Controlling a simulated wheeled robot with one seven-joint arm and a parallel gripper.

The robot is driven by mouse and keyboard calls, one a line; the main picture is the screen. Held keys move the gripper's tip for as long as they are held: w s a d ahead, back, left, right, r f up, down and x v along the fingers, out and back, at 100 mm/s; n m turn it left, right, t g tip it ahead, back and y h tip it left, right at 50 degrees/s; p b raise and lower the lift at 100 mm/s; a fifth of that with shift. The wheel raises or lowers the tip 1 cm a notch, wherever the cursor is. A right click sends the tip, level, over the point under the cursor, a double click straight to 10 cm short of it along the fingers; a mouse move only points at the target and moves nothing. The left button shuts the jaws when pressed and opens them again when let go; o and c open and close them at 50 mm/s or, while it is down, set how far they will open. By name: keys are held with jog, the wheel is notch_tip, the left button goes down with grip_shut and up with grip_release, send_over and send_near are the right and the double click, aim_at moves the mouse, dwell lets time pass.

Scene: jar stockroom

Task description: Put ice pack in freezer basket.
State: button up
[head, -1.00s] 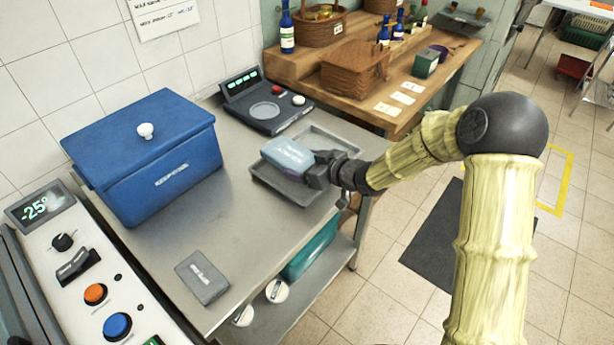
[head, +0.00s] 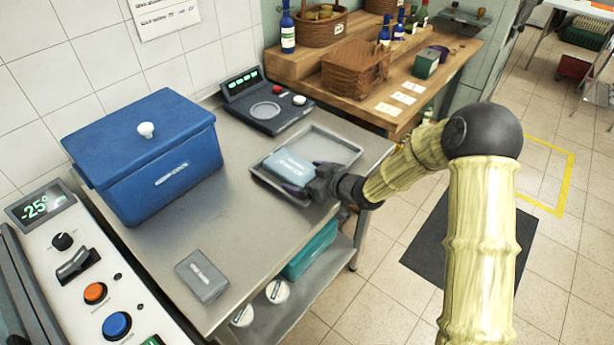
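The ice pack (head: 288,165), a pale blue block with lettering on top, is in or just over the left part of a grey metal tray (head: 340,150) on the steel counter. My gripper (head: 300,184) is at the pack's right front end, with a dark finger along its near edge. Its fingers are partly hidden, and I cannot tell whether they still grip the pack. No freezer basket can be made out.
A blue lidded box (head: 150,165) stands at the counter's back left. A control panel showing -25° (head: 42,208) is at far left. The middle counter is clear.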

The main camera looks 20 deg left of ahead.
jog(key=shift+f, duration=0.1)
jog(key=v, duration=1.7)
jog(key=shift+s+d, duration=0.15)
jog(key=shift+s, duration=0.2)
jog(key=d+f+m+t+h, duration=0.1)
jog(key=d+m+t+h, duration=0.1)
jog(key=d+m+h, duration=0.75)
jog(key=s+d+r+m+g+h, duration=0.1)
jog(key=s+d+m+g+h, duration=0.1)
jog(key=s+d, duration=0.8)
jog(key=s+m+g, duration=0.1)
jog(key=s+g, duration=0.1)
jog(key=s, duration=0.1)
jog(key=shift+s+d+r+m+g+h, duration=0.2)
jog(key=shift+s+d+m+g+h, duration=0.15)
jog(key=shift+s+g, duration=0.05)
